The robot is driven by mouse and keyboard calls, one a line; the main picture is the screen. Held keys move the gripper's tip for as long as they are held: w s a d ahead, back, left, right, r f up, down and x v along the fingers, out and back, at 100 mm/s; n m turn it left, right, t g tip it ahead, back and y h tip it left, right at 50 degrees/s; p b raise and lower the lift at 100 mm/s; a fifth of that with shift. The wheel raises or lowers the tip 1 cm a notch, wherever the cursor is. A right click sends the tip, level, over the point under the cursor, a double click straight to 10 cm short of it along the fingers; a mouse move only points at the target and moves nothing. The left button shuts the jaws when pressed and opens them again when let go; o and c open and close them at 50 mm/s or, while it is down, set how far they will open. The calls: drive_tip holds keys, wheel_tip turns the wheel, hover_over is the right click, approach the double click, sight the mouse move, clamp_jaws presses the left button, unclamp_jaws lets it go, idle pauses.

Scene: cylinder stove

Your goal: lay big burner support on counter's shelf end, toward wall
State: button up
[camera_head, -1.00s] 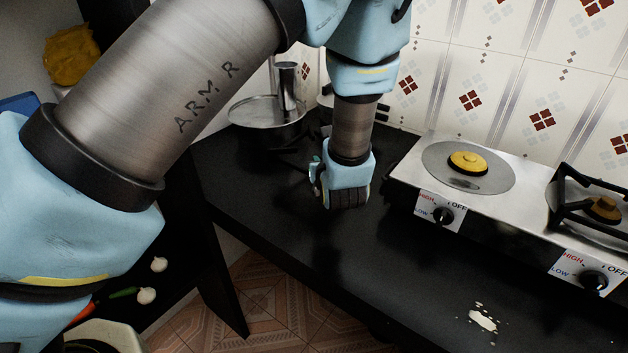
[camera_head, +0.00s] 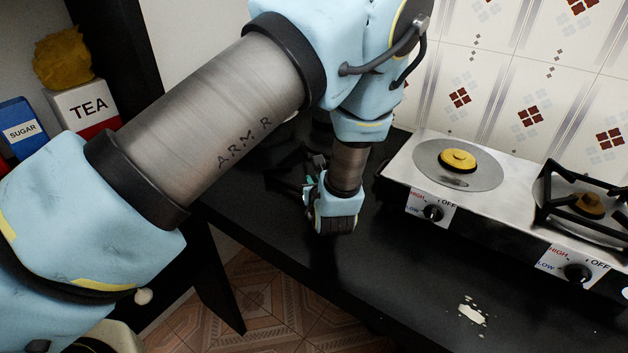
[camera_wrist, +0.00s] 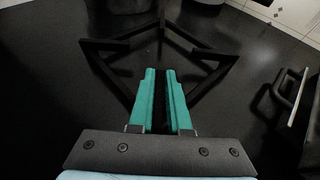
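The big burner support is a black angular frame with inward prongs, seen in the wrist view (camera_wrist: 212,72) over the black counter (camera_wrist: 45,90). In the head view it shows as dark bars (camera_head: 286,183) left of my gripper (camera_head: 318,228). My gripper's teal fingers (camera_wrist: 163,75) are nearly together in the wrist view, with the near corner of the support between them. That contact is partly hidden by the fingers. The support looks flat and very near the counter top; I cannot tell whether it touches it. The counter's shelf end lies to the left, partly behind my arm.
The stove (camera_head: 400,175) stands right of my gripper, its left burner bare and its right burner under a black support (camera_head: 590,205). Pot bases (camera_wrist: 120,5) stand beyond the support. A tea box (camera_head: 85,108) and sugar box (camera_head: 22,128) are at the left. The front counter is clear except a white spill (camera_head: 472,312).

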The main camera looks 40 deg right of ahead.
drive_tip(key=o, duration=0.4)
